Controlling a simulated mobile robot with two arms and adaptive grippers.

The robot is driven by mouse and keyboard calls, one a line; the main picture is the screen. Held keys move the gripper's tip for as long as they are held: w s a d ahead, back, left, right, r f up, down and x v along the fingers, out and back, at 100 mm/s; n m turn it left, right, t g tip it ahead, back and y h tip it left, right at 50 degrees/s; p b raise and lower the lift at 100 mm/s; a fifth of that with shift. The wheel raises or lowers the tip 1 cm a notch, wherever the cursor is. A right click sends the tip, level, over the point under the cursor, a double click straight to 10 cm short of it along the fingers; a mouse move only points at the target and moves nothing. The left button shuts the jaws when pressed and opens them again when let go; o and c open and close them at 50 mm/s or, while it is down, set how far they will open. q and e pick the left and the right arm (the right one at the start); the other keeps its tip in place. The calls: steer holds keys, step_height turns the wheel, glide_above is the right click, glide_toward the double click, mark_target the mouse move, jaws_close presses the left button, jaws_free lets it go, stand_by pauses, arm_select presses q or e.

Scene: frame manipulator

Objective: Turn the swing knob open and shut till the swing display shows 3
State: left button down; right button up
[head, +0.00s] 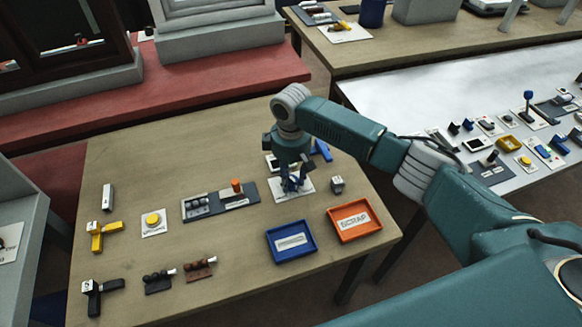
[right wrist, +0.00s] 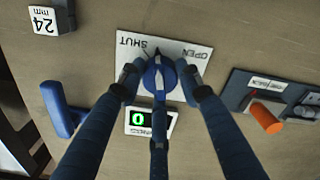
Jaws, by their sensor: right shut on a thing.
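The swing knob (right wrist: 159,78) is blue and sits on a white plate (right wrist: 190,55) marked SHUT and OPEN, upside down in the right wrist view. Its dark pointer stands near the SHUT word. The swing display (right wrist: 138,117) beside the plate reads a green 0; its other end is partly covered by a finger. My right gripper (right wrist: 160,80) is shut on the knob, with fingers at both sides of it. In the head view my right gripper (head: 292,182) comes down over the white plate (head: 296,194) and hides most of the knob. My left gripper is not in view.
A blue handle (right wrist: 62,110) and a 24 mm block (right wrist: 50,20) stand near the plate. A panel with an orange knob (head: 236,186) is to the left in the head view. A blue tray (head: 270,254) and an orange SCRAP tray (head: 336,232) lie in front.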

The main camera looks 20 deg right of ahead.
steer(key=m+p, duration=0.6)
steer(key=shift+s+r+p, duration=0.1)
steer(key=shift+r+p, duration=0.1)
steer(key=shift+p, duration=0.15)
steer(key=m+p, duration=0.2)
steer(key=m, duration=0.1)
steer(key=shift+f+m, duration=0.1)
steer(key=shift+m, duration=0.3)
steer(key=shift+f+m+p, duration=0.1)
steer(key=shift+m+p, duration=0.8)
steer(key=shift+m, duration=0.4)
steer(key=o, duration=1.2)
